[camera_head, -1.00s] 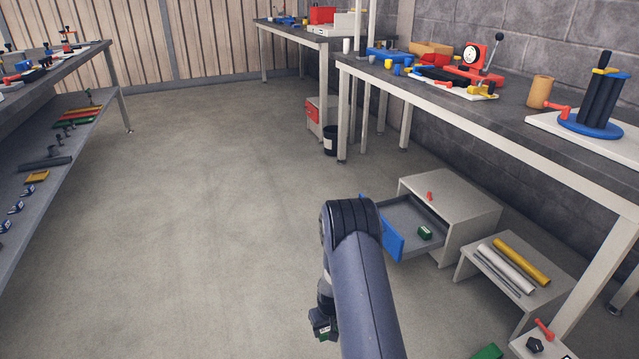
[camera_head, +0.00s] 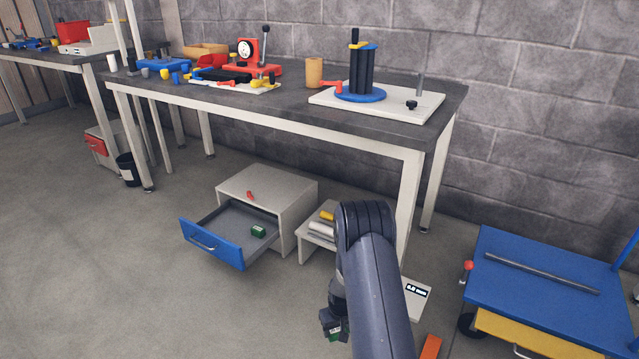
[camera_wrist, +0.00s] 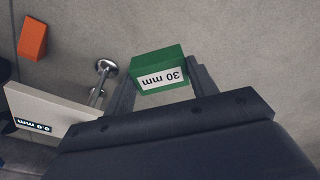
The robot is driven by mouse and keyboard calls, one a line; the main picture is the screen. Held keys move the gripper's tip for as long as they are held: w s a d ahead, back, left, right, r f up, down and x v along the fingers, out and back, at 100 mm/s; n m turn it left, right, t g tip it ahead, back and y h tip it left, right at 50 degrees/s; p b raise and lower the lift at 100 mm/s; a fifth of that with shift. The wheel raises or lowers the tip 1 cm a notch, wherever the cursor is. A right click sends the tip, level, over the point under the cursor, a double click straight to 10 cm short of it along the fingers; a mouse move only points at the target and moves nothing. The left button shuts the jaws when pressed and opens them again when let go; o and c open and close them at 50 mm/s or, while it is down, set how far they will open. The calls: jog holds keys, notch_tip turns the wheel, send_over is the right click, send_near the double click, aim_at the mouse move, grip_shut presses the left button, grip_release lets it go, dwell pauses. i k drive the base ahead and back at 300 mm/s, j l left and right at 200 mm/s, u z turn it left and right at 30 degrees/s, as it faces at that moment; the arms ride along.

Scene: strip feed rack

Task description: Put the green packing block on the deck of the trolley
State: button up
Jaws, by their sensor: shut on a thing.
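My gripper (camera_wrist: 162,82) is shut on a green block (camera_wrist: 158,62) with a white "30 mm" label, upside down in the wrist view. In the head view the held block (camera_head: 336,333) shows small and dark at the end of my arm, above the floor. The trolley's blue deck (camera_head: 520,319) is at the right of the head view, to the right of my gripper and apart from it. A grey rod (camera_head: 541,273) lies across the deck, with bare blue surface on both sides. Another small green block (camera_head: 258,231) lies in the open drawer.
The blue-fronted drawer (camera_head: 212,244) stands open from a low grey cabinet (camera_head: 268,188). An orange block (camera_head: 431,347) is on the floor between my arm and the trolley. A pale unit with a "0.0 mm" display (camera_head: 417,291) stands by the bench leg. Floor at the left is clear.

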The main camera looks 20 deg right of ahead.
aim_at(553, 308)
jog(key=l+z, duration=0.1)
jog(key=z, duration=0.9)
jog(key=l+z, duration=0.15)
jog(key=z, duration=0.35)
